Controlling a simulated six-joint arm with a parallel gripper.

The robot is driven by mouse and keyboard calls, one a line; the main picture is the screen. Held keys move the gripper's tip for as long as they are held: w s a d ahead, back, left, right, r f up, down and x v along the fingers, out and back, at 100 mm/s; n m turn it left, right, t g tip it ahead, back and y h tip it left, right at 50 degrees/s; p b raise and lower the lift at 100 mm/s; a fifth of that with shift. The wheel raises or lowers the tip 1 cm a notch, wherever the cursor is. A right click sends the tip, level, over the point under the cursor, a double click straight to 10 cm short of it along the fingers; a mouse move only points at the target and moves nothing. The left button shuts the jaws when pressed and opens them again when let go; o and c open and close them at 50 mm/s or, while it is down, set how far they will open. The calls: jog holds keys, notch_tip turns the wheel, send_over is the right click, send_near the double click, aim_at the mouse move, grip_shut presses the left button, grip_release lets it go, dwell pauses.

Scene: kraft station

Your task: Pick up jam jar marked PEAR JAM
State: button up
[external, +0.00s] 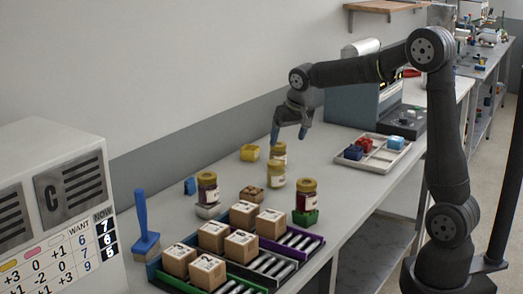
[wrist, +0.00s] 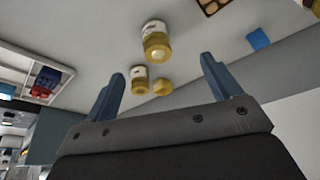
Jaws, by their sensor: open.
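Two jars with yellowish contents stand on the bench, a rear one (external: 278,152) and a nearer one (external: 277,175). Both show in the wrist view, one larger (wrist: 156,42) and one smaller (wrist: 140,80). Two dark red jars with gold lids stand nearer the external camera, one on a white block (external: 207,187) and one on a green block (external: 306,194). Label wording is too small to read, so I cannot tell which jar says PEAR JAM. My gripper (external: 289,138) is open and empty above the rear yellowish jar, fingers pointing down; its fingers also show in the wrist view (wrist: 162,72).
A yellow container (external: 250,152) stands left of the yellowish jars. Several cardboard boxes (external: 241,246) sit on roller lanes in front. A blue-handled brush (external: 143,222) stands at left. A divided tray (external: 373,151) with red and blue items lies at right.

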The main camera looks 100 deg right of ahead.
aim_at(278, 163)
jog(key=d+f, duration=0.2)
jog(key=f, duration=0.1)
jog(key=d+f, duration=0.2)
jog(key=f, duration=0.1)
jog(key=w+d+f, duration=0.1)
jog(key=d+f, duration=0.2)
jog(key=f, duration=0.1)
jog(key=shift+f, duration=0.1)
jog(key=shift+d+x, duration=0.1)
jog(key=shift+x, duration=1.4)
jog(key=shift+d+x, duration=0.15)
jog(key=shift+x, duration=1.3)
jog(key=shift+w, duration=0.1)
jog(key=c, duration=1.3)
